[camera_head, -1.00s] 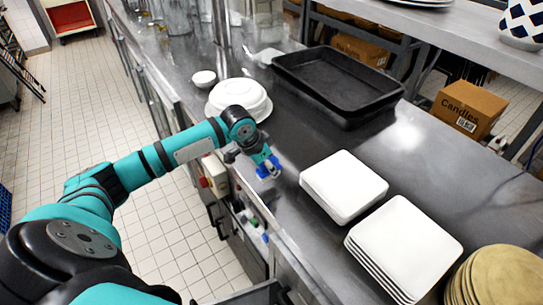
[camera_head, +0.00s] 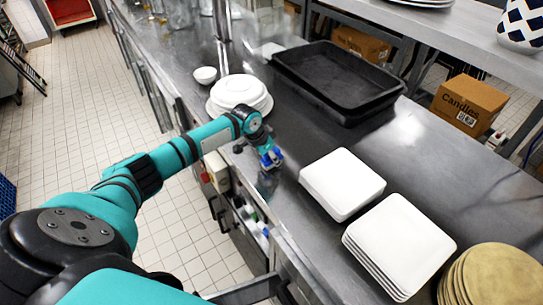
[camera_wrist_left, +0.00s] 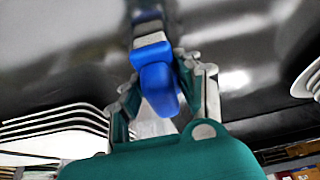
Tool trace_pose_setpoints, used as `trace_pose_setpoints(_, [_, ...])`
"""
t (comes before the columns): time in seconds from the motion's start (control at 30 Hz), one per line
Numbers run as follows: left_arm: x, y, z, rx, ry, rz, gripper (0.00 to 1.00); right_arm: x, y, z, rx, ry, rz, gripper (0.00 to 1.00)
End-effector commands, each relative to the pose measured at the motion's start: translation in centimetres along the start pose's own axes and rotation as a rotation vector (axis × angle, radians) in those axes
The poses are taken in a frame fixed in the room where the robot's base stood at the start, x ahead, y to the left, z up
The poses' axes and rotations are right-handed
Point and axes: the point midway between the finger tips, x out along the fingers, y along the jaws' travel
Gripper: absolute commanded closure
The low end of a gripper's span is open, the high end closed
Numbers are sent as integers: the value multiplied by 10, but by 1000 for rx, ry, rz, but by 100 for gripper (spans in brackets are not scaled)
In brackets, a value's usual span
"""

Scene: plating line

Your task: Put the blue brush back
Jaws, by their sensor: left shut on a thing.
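My left gripper (camera_head: 267,153) is shut on the blue brush (camera_head: 274,160), close to the front edge of the steel counter (camera_head: 330,235). In the left wrist view, the brush (camera_wrist_left: 160,90) shows as a blue block with a grey band between the fingers, and more blue beyond the band. A greyish patch shows just below the brush in the head view; I cannot tell whether it is part of the brush or a reflection. The brush's bristles are not clearly seen. My right gripper is not in view.
White square plates stand in two stacks (camera_head: 342,182) (camera_head: 402,242) right of the gripper, with tan round plates (camera_head: 492,275) beyond. White round plates (camera_head: 240,92) and a small bowl (camera_head: 205,75) stand behind. A black tray (camera_head: 335,80) lies farther back. Counter between is clear.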

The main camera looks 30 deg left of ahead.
Motion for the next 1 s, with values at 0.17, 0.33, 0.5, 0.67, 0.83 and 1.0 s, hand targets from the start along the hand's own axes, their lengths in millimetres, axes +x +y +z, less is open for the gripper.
trace_pose_setpoints(0.17, [2, 0, 1, -1, 0, 0, 56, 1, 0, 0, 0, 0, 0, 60])
trace_pose_setpoints(0.33, [2, 0, 1, -1, 0, 0, 43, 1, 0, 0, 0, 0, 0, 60])
trace_pose_setpoints(0.5, [1, 0, 1, -1, 0, 0, 43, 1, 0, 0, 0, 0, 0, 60])
trace_pose_setpoints(0.67, [-8, -1, 0, 0, 3, -1, 43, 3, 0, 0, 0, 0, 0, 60])
trace_pose_setpoints(0.83, [-39, -2, 1, 1, 3, -4, 43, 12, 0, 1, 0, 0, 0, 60])
trace_pose_setpoints(1.0, [-76, -2, 1, 3, 2, -5, 43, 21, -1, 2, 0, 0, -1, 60])
